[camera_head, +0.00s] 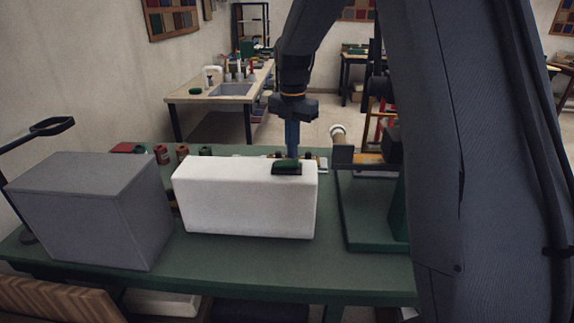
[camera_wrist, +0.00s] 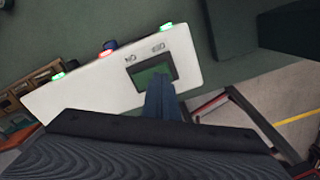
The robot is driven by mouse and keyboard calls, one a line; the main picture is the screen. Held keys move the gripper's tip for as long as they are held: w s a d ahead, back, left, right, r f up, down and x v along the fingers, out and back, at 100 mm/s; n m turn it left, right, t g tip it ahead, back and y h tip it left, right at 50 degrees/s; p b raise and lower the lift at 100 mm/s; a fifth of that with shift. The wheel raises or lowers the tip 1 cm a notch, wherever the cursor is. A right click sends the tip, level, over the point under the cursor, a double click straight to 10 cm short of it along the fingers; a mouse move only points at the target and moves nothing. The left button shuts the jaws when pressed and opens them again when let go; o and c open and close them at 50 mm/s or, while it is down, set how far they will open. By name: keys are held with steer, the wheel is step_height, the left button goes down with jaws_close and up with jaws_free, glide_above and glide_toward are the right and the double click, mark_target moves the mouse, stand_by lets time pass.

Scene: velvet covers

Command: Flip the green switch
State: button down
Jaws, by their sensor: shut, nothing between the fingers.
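The green switch (camera_head: 287,166) sits in a dark frame on the top of a white box (camera_head: 245,205), near the box's right end. My gripper (camera_head: 292,154) is shut and empty, pointing down at the switch. In the wrist view the tip of my gripper (camera_wrist: 160,82) overlaps the near right part of the switch. I cannot tell whether it touches. The fingers hide part of the switch.
A grey box (camera_head: 90,215) stands left of the white box on the green table (camera_head: 240,273). A dark green machine (camera_head: 375,215) stands close on the right. Small lit green and red parts (camera_wrist: 108,48) line the box's far edge in the wrist view.

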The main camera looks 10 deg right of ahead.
steer(key=shift+f+b, duration=0.3)
steer(key=shift+f, duration=0.55)
stand_by(0.4)
steer(key=shift+r, duration=0.15)
steer(key=shift+r+p, duration=2.55)
steer(key=shift+r, duration=0.85)
steer(key=s+f+m+b, duration=0.2)
steer(key=s+f+m, duration=0.3)
steer(key=s+m, duration=0.3)
steer(key=s+f+m+t+b, duration=0.1)
steer(key=s+f+m+b, duration=0.2)
steer(key=s+f+m, duration=0.2)
steer(key=s+f+m+b, duration=0.3)
steer(key=s+f+m, duration=0.2)
steer(key=s+m, duration=0.7)
steer(key=shift+f+m, duration=0.4)
steer(key=shift+m, duration=0.3)
steer(key=shift+d, duration=0.1)
